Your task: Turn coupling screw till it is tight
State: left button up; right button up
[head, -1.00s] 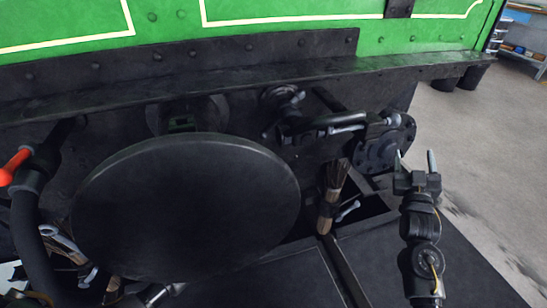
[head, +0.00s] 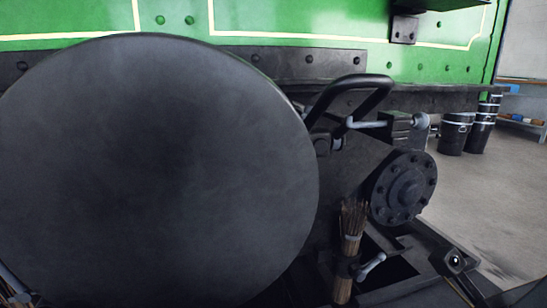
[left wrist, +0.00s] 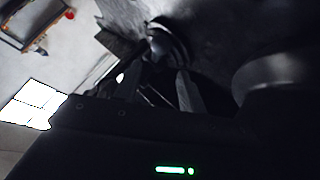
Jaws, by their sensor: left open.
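In the head view, the coupling hangs right of centre: a dark bent shackle (head: 350,98), with a pale screw rod (head: 366,124) running right into a dark block (head: 399,128). A grey ball end (head: 421,121) sticks out at the right of the block. How tight the screw is cannot be told. My left gripper (left wrist: 153,80) shows only in the left wrist view, dark and open, with no object clearly between its fingers. A shiny rounded metal part (left wrist: 166,45) lies just beyond it; which part cannot be told. My right gripper is not in view.
A large round buffer plate (head: 160,170) fills the left of the head view. A bolted round flange (head: 402,189) and a bristle brush (head: 351,235) sit below the coupling. The green tram body (head: 300,28) is behind. Black bins (head: 454,134) stand on open floor at right.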

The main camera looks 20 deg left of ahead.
pick_arm(q)
jog(key=b+x, duration=0.4)
jog(key=x, duration=0.5)
jog(key=shift+w+d+f, duration=0.1)
jog(key=shift+w+d+r+b, duration=0.25)
jog(key=shift+w+r+b, duration=0.05)
jog(key=shift+w, duration=0.3)
grip_shut()
